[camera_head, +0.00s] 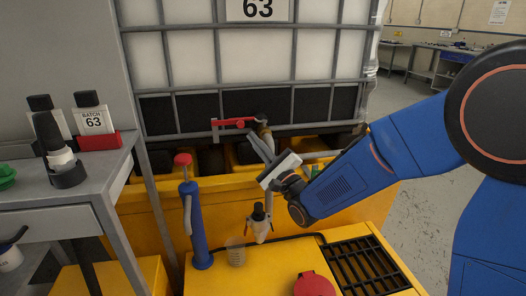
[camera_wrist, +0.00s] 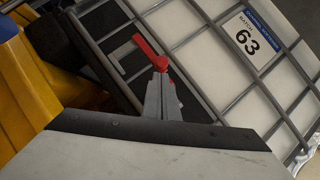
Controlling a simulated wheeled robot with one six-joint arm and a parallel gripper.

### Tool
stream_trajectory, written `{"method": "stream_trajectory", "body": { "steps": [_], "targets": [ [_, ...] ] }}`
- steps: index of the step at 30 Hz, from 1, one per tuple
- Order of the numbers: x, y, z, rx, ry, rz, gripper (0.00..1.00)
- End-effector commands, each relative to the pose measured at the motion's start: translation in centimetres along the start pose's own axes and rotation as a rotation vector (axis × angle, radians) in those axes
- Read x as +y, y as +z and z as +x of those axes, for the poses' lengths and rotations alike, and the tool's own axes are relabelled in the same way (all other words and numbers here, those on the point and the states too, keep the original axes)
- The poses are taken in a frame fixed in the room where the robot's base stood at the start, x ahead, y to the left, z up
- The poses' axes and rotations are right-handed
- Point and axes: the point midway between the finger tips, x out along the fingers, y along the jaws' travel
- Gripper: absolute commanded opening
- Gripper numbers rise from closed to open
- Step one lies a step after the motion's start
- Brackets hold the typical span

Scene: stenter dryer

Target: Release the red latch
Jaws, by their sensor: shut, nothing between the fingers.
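The red latch (camera_head: 234,122) is a flat red bar with a round end, on the valve at the bottom of the caged white tank. It lies roughly level in the head view. In the wrist view the red latch (camera_wrist: 147,48) runs up and left from its round end, just beyond my fingertips. My gripper (camera_head: 258,142) is shut and empty, just below and right of the latch in the head view. In the wrist view my gripper (camera_wrist: 160,80) overlaps the latch's round end; I cannot tell whether they touch. The fingers hide part of the valve.
The tank (camera_head: 255,55) with label 63 stands on a yellow base (camera_head: 150,213). A blue hand pump (camera_head: 196,220) and a black-topped dispenser (camera_head: 259,222) stand in front. A grey bench (camera_head: 75,180) with bottles is at left. Open floor lies at right.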

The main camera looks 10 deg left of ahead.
Motion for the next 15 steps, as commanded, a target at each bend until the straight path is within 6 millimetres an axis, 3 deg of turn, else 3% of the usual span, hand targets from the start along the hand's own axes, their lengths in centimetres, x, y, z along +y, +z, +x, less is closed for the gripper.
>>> {"method": "stream_trajectory", "body": {
  "steps": [6,15],
  "targets": [
    [0.0,0.0,2.0,0.0,0.0,0.0,0.0],
    [0.0,0.0,2.4,0.001,0.0,0.0,0.0]
  ]
}}
